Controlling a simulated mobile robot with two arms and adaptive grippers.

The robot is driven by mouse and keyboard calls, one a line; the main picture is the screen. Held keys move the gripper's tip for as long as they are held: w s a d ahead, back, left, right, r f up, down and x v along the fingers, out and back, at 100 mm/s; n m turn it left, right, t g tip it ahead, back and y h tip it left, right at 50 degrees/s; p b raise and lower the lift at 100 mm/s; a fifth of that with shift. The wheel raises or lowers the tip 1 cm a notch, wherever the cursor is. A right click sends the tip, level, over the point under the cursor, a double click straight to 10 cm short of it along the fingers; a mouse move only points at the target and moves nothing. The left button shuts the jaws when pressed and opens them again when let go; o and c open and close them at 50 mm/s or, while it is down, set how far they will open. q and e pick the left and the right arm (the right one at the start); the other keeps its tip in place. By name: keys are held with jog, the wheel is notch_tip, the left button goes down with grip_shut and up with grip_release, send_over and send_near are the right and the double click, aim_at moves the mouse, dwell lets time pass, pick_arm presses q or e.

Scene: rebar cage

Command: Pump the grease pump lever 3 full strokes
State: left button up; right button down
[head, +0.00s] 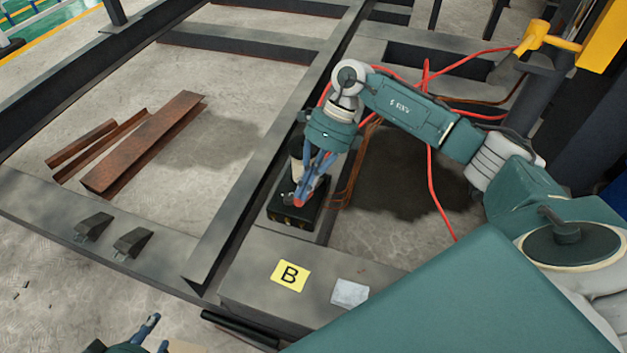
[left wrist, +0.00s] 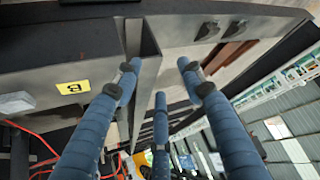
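The grease pump (head: 290,219) appears to be the dark, low box with a pale, dark-topped cylinder on the steel beam, near the middle of the head view. My right gripper (head: 303,193) reaches down over it from above. Its blue fingers are close together at the pump's right side, beside a small red part. The lever is not clearly visible, and I cannot tell whether the fingers hold it. My left gripper (head: 149,338) is low at the bottom left of the head view, away from the pump. In the left wrist view (left wrist: 159,82) its blue fingers are spread and empty.
Two dark wedge blocks (head: 133,241) and rusty steel pieces (head: 145,145) lie to the left.

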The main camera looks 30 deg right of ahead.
jog(key=shift+s+a+f, duration=0.15)
jog(key=shift+s+f, duration=0.05)
jog(key=shift+f, duration=0.15)
jog(key=shift+a+f, duration=0.1)
pick_arm(q)
jog(key=shift+w+d+r+t, duration=0.15)
jog(key=shift+w+r, duration=0.1)
jog(key=shift+w, duration=0.15)
jog(key=shift+w+d+r+t, duration=0.1)
jog(key=shift+w+r+t, duration=0.05)
jog(key=shift+w+r, duration=0.15)
jog(key=shift+f, duration=0.1)
pick_arm(e)
jog(key=shift+f, duration=0.1)
jog(key=shift+s+a+f, duration=0.15)
jog(key=shift+s+f, duration=0.05)
jog(key=shift+f, duration=0.05)
pick_arm(q)
jog(key=shift+w+d+r+t, duration=0.15)
jog(key=shift+w+r+t, duration=0.1)
jog(key=shift+w+r, duration=0.25)
jog(key=shift+w+d+r+t, duration=0.15)
jog(key=shift+w+r+t, duration=0.1)
jog(key=shift+w, duration=0.3)
pick_arm(e)
jog(key=shift+s+a+f, duration=0.1)
jog(key=shift+f, duration=0.1)
